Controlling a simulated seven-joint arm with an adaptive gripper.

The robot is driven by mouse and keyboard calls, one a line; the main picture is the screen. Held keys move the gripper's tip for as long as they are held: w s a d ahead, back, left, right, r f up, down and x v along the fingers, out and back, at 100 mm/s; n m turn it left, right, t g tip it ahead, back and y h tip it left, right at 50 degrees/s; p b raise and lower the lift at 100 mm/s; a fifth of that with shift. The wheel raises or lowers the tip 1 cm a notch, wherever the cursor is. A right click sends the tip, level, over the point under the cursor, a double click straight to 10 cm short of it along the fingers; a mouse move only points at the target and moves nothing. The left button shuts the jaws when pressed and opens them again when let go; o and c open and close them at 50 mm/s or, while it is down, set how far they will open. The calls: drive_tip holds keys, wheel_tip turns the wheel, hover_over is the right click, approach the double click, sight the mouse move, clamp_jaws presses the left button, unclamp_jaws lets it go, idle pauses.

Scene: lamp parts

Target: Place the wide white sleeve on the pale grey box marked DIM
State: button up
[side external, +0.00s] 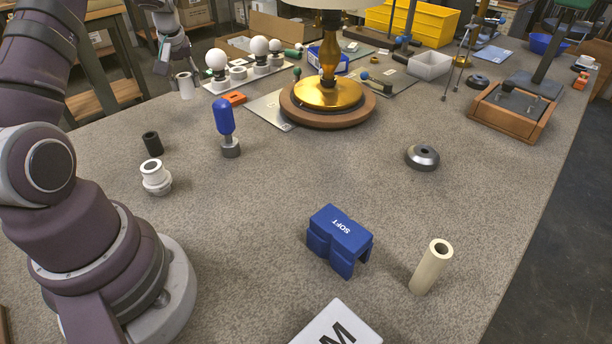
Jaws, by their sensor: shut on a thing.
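My gripper (178,68) is small and far off at the upper left, near the table's left edge. It is shut on a white sleeve (187,87), a plain cylinder that hangs at its fingertips. Exact finger contact is too small to make out. The sleeve is far from this box, across the table.
A blue block marked SOFT (340,238) and an upright cream tube (430,267) stand close to the box. A dark ring (422,157), a blue-handled piece (225,120), a white ribbed fitting (156,178) and a black sleeve (152,144) stand farther back. The middle of the table is clear.

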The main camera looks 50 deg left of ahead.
drive_tip(key=w+d+r+m+t+h, duration=0.1)
drive_tip(key=w+d+r+m, duration=0.3)
drive_tip(key=d, duration=0.4)
drive_tip(key=w+d+r+m+t+h, duration=0.1)
drive_tip(key=w+d+r+m, duration=0.35)
drive_tip(key=d, duration=0.35)
drive_tip(key=s+d+r+m+h, duration=0.15)
drive_tip(key=d+m, duration=0.25)
drive_tip(key=d, duration=0.4)
drive_tip(key=s+d+r+m+h, duration=0.1)
drive_tip(key=d+r+m+h, duration=0.2)
drive_tip(key=d, duration=0.5)
drive_tip(key=m+g+h, duration=0.1)
drive_tip(key=m, duration=0.8)
hover_over(327, 343)
wheel_tip(327, 343, down, 5)
drive_tip(key=f, duration=0.5)
drive_tip(key=s+f, duration=0.1)
drive_tip(key=f, duration=0.1)
drive_tip(key=shift+d+f, duration=0.3)
drive_tip(key=shift+f, duration=0.05)
drive_tip(key=o, duration=1)
drive_tip(key=shift+f, duration=0.1)
drive_tip(key=shift+o, duration=0.2)
